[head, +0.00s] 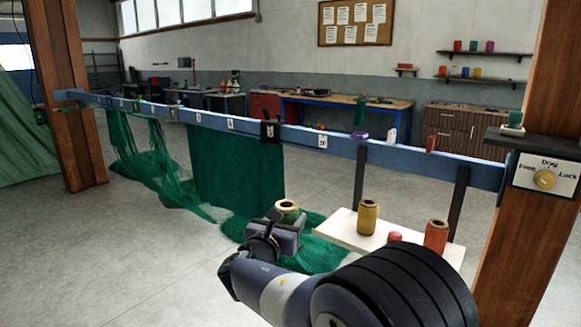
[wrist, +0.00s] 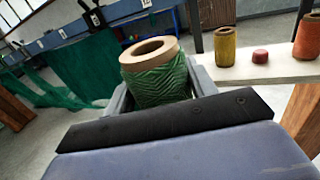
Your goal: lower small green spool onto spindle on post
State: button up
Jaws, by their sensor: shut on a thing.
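My gripper (head: 287,225) is shut on a small green spool (head: 288,209), held upright in the air left of the white shelf. In the wrist view the spool (wrist: 157,84) shows green twine and a tan top ring with an open hole, with a grey jaw on each side. The wooden post (head: 525,240) stands at the far right, well away from my gripper. A dark ledge (head: 555,148) on it bears a small green and pale piece (head: 513,124). I cannot make out a bare spindle there.
A white shelf (head: 340,229) holds a yellow spool (head: 367,217), a red piece (head: 394,237) and an orange-red spool (head: 436,236). A blue rail (head: 400,157) crosses between posts, with green netting (head: 235,170) below. A Free/Drag/Lock knob (head: 544,180) is on the post.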

jog(key=s+d+f+p, duration=0.3)
jog(key=d+f, duration=0.4)
jog(key=d, duration=0.1)
jog(key=s+d+f+y+p, duration=0.1)
jog(key=s+d+f+p, duration=0.2)
jog(key=d+f, duration=0.4)
jog(key=shift+s+d+n, duration=0.4)
jog(key=shift+s+d, duration=0.25)
jog(key=shift+d, duration=0.15)
jog(key=shift+a, duration=0.1)
